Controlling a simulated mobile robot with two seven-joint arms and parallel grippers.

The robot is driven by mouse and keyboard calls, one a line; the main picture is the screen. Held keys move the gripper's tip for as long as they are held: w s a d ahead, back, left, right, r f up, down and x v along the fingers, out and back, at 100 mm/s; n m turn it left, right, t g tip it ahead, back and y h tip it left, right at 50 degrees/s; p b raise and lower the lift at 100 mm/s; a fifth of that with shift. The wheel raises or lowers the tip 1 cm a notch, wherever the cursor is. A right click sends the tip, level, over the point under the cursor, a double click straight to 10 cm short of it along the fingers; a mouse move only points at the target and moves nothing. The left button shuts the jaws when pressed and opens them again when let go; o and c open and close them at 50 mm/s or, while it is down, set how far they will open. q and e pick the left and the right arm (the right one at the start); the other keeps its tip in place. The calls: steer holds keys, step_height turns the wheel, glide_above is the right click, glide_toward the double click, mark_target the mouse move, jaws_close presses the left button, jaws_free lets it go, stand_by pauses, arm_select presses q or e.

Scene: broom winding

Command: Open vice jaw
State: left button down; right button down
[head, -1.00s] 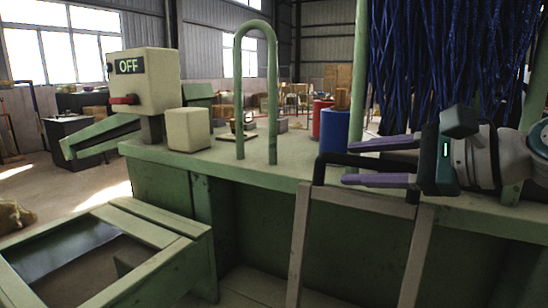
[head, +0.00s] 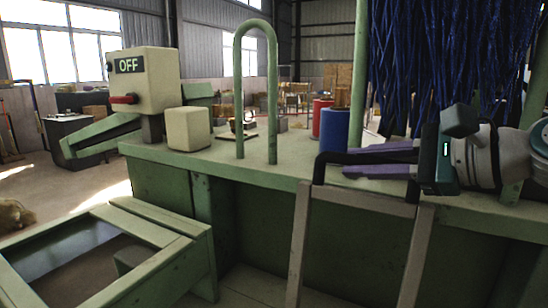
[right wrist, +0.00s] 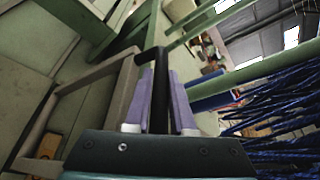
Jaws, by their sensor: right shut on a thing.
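A grey U-shaped lever frame (head: 298,245) with a black handle bar (head: 330,158) across its top stands at the front of the green bench, right of centre. My right gripper (head: 350,161) comes in from the right. Its two purple fingers are shut on the black handle bar, one on each side. In the right wrist view the black bar (right wrist: 158,88) lies between the purple fingers of my right gripper (right wrist: 161,75). I cannot make out a vice jaw clearly. My left gripper is not in view.
The green bench (head: 225,160) carries a green arch (head: 239,95), a cream block (head: 188,130), and a box marked OFF (head: 145,82) with a red switch. Blue strands (head: 450,60) hang above my right gripper. A blue cylinder (head: 334,132) stands behind the handle.

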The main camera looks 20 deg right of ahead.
stand_by(0.7)
steer(key=shift+s+a+r+p, duration=0.3)
steer(key=shift+s+a+p, duration=0.35)
steer(key=shift+p, duration=0.35)
steer(key=shift+s+a+f+n+t, duration=0.1)
steer(key=shift+s+a+n+t, duration=0.2)
steer(key=shift+a, duration=0.15)
steer(key=c, duration=0.8)
jaws_free()
steer(key=shift+o, duration=0.2)
steer(key=shift+d, duration=0.1)
steer(key=b+v, duration=0.2)
steer(key=v, duration=0.7)
steer(key=shift+s, duration=0.4)
steer(key=shift+d, duration=0.1)
